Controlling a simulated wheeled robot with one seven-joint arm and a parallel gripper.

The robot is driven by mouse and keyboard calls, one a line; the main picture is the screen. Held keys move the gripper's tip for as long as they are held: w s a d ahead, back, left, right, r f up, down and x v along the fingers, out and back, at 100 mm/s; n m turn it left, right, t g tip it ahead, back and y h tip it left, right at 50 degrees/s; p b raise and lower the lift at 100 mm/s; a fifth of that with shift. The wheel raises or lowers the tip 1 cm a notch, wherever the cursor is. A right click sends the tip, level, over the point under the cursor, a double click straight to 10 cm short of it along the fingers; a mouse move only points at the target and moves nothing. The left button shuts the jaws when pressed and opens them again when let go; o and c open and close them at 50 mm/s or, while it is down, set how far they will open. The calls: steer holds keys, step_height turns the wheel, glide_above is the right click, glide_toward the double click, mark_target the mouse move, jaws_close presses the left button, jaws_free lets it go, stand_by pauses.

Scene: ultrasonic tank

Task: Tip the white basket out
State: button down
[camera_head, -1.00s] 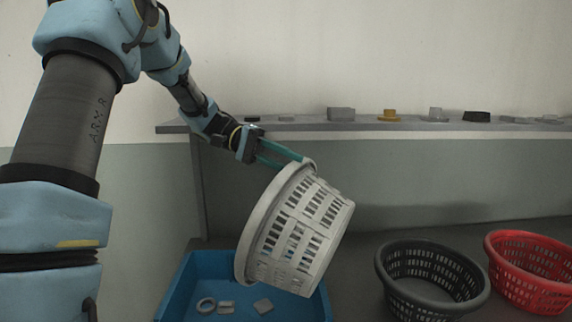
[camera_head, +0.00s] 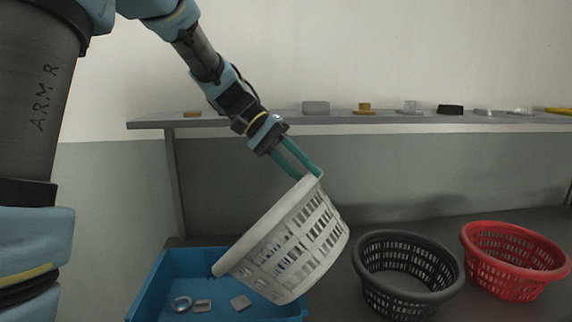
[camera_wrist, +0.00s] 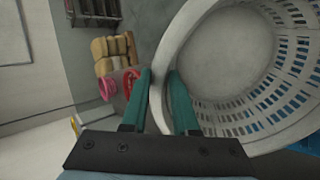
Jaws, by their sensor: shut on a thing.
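My gripper (camera_head: 305,174) is shut on the rim of the white basket (camera_head: 292,248), with one finger on each side of the wall. The basket hangs tilted, its mouth facing up and left, above the right part of a blue bin (camera_head: 146,291). In the wrist view the basket's rim (camera_wrist: 160,75) passes between the fingers (camera_wrist: 161,95). The part of its inside that shows there looks empty. A light ring (camera_head: 182,303) and two small grey blocks (camera_head: 203,306) (camera_head: 240,302) lie on the bin's floor. The bin's right part is hidden behind the basket.
A black basket (camera_head: 366,268) and a red basket (camera_head: 480,262) stand on the surface to the right. A narrow shelf (camera_head: 235,121) behind holds several small parts, among them a yellow one (camera_head: 364,109) and a black one (camera_head: 450,110).

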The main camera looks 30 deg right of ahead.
steer(key=s+d+f+t, duration=0.1)
steer(key=s+d+y+p, duration=0.1)
steer(key=s+d, duration=0.1)
steer(key=s+d+f+t+y, duration=0.1)
steer(key=s, duration=0.1)
steer(key=shift+s+d+f+t, duration=0.15)
steer(key=shift+s+f+t, duration=0.05)
steer(key=shift+f+t, duration=0.1)
steer(key=s+d+f+t+y+p, duration=0.3)
steer(key=s+f+t+y+p, duration=0.1)
steer(key=f+t+p, duration=0.1)
steer(key=shift+d+f+p, duration=0.25)
steer(key=shift+f+p, duration=0.25)
steer(key=shift+f, duration=0.7)
